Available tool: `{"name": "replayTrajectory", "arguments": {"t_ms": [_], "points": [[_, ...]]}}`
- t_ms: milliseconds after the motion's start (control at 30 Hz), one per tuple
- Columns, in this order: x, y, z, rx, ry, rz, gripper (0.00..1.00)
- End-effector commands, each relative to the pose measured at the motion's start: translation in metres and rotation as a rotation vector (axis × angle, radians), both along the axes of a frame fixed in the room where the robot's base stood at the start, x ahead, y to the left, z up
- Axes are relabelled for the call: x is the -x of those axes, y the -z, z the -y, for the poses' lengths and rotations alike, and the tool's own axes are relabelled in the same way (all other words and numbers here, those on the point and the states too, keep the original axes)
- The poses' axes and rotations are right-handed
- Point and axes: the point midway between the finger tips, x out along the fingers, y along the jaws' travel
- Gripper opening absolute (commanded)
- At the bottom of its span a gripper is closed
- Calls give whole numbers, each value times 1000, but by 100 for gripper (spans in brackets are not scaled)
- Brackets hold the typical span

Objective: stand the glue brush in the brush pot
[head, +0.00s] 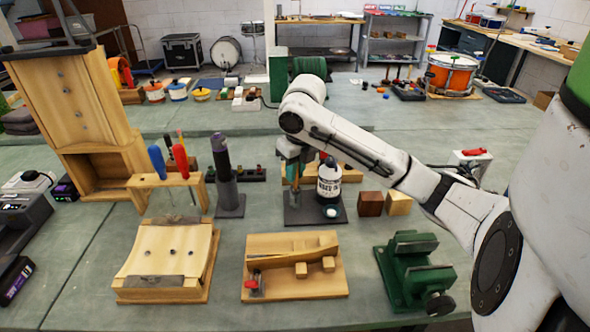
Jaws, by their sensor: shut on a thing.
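My gripper (293,160) points down over a dark base plate (297,219) in the middle of the bench. It is shut on a slim upright thing that looks like the glue brush; the jaws and wrist hide most of it. A black bottle with a white label (329,182) stands just right of my gripper on the same plate, with a small white round piece (332,211) in front of it. I cannot make out the brush pot for sure. I cannot tell whether the brush's lower end touches anything.
A dark upright cylinder on a square foot (230,205) and a wooden rack of screwdrivers (140,183) stand to the left. Wooden fixtures (163,262) (295,285) and a green vise (412,275) are in front. Wooden blocks (370,204) stand right, under my arm.

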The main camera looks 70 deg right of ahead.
Motion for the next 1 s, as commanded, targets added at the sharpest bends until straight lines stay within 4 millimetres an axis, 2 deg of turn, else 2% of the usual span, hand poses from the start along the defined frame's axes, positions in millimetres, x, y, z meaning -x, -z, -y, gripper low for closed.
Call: {"name": "replayTrajectory", "arguments": {"t_ms": [267,300,600,867,1000], "points": [[0,2,0,0,0,0,0],[0,2,0,0,0,0,17],[0,2,0,0,0,0,46],[0,1,0,0,0,0,46],[1,-10,0,2,-1,1,46]]}}
